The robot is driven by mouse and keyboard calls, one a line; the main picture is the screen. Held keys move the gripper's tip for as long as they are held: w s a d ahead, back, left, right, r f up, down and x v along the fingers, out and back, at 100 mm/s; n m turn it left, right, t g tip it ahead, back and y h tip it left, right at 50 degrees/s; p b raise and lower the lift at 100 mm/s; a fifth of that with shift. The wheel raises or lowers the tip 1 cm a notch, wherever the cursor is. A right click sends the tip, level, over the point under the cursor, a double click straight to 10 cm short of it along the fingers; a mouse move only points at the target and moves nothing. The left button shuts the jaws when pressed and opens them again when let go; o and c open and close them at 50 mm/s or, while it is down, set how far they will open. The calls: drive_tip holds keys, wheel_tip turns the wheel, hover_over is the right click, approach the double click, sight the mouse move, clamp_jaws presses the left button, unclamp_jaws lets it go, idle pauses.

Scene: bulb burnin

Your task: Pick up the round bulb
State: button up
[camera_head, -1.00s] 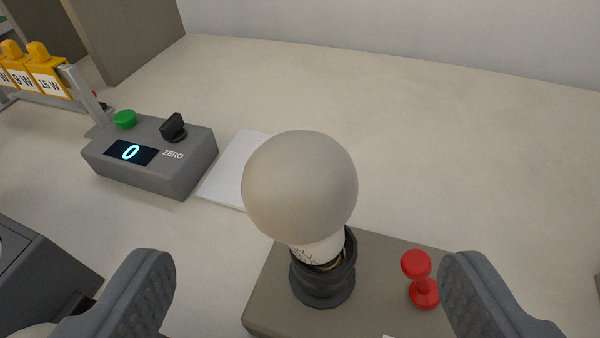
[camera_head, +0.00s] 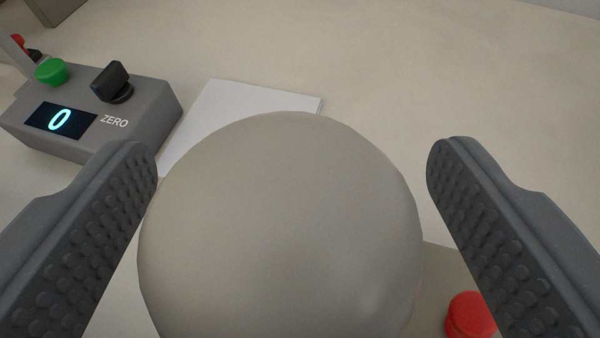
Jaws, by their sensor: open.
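The round bulb (camera_head: 280,230) is a large matte grey-white globe that fills the lower middle of the view. My gripper (camera_head: 292,160) is open, with one studded finger on each side of the globe. The left finger appears very close to the globe's edge; I cannot tell whether it touches. A narrow gap shows between the globe and the right finger. The bulb's neck and the socket under it are hidden behind the globe.
A grey box (camera_head: 150,125) with a lit "0" display, a green button (camera_head: 51,72) and a black knob (camera_head: 112,82) stands at left. A white sheet (camera_head: 245,105) lies behind the bulb. A red knob (camera_head: 470,315) sits at lower right.

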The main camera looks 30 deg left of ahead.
drive_tip(key=c, duration=1.1)
drive_tip(key=shift+r, duration=0.1)
drive_tip(key=shift+c, duration=0.2)
